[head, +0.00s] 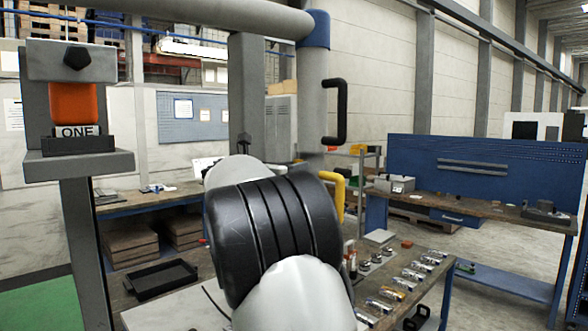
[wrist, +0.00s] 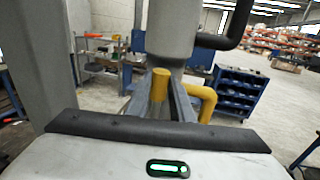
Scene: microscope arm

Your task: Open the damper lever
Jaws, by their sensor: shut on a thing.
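The damper lever, a yellow bent bar (head: 340,195), shows in the head view below the grey vertical duct, partly hidden behind my arm. In the wrist view, the yellow lever (wrist: 206,103) curves out to the right of my gripper, and its yellow upright end shows between the fingers. My gripper (wrist: 163,98) is shut on that upright part. Its fingers are hidden behind my arm in the head view. A black bracket-shaped handle (head: 342,112) sits on the duct (head: 313,110) above the lever, apart from my gripper.
A grey post with an orange block (head: 74,103) and a "ONE" label stands at the left. A workbench with several small metal parts (head: 400,280) lies at the lower right. A blue-backed bench (head: 480,165) stands behind. Open floor shows at the right.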

